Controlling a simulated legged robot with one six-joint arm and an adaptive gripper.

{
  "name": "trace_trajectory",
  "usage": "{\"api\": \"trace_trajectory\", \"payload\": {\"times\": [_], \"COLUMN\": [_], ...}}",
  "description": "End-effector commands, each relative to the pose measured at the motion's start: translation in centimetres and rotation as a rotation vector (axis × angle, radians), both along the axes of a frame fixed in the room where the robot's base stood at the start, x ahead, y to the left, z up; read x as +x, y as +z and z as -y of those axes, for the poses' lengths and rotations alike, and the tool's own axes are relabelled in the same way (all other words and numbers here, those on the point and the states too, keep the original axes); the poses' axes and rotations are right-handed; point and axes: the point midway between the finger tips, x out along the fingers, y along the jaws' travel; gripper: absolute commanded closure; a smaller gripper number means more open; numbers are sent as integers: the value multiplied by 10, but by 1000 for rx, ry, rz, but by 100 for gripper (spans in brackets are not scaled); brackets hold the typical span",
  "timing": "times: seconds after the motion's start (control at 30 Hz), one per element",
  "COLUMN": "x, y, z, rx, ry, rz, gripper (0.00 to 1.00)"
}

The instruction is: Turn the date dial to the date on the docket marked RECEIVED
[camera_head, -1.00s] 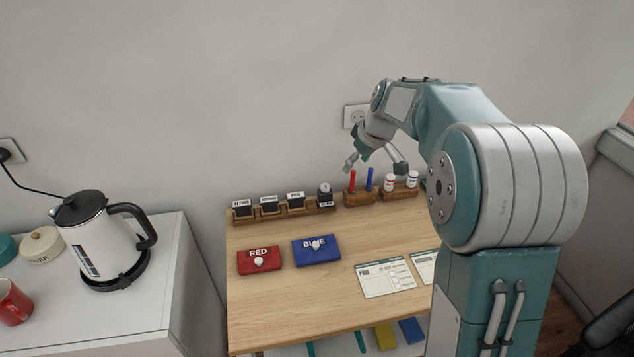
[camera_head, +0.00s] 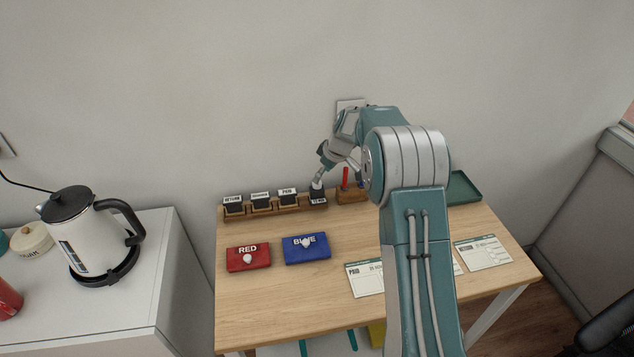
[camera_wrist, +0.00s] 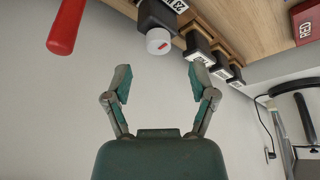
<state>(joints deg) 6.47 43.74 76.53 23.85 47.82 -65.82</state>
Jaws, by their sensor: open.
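The date dial (camera_head: 317,197) is a dark block at the right end of the stamp rack. In the wrist view its pale round knob (camera_wrist: 158,41) has a red mark, and dark block faces with small white labels sit beside it. My gripper (camera_wrist: 160,82) is open and empty, its fingertips apart and short of the knob. In the head view my gripper (camera_head: 322,175) is close to the dial. Dockets lie on the counter: one reads PAID (camera_head: 365,279), another (camera_head: 483,252) lies to the right. A third is mostly hidden by my arm. I cannot read their dates.
Three labelled stamps stand in a wooden rack (camera_head: 275,206) left of the dial. A red pen (camera_head: 345,177) stands in a holder just right of it. Red (camera_head: 248,257) and blue (camera_head: 307,248) ink pads lie in front. A green tray (camera_head: 463,190) is at the right.

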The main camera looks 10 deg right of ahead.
Motion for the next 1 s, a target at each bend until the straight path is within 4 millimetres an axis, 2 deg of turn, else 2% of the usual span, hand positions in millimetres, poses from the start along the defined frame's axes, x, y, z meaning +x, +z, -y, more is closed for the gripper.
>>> {"api": "trace_trajectory", "payload": {"times": [0.1,0.3,0.63,0.67,0.7,0.77,0.8,1.0], "x": [6,12,13,13,13,13,13,13], "y": [-21,-41,-45,-45,-45,-45,-45,-45], "z": [-6,-12,-13,-13,-13,-13,-13,-13], "rx": [1,0,0,0,0,0,0,0], "ry": [-1,-1,0,0,0,0,0,-1], "rz": [-1,0,1,1,1,1,1,0], "gripper": [27,27,27,36,53,80,98,100]}}
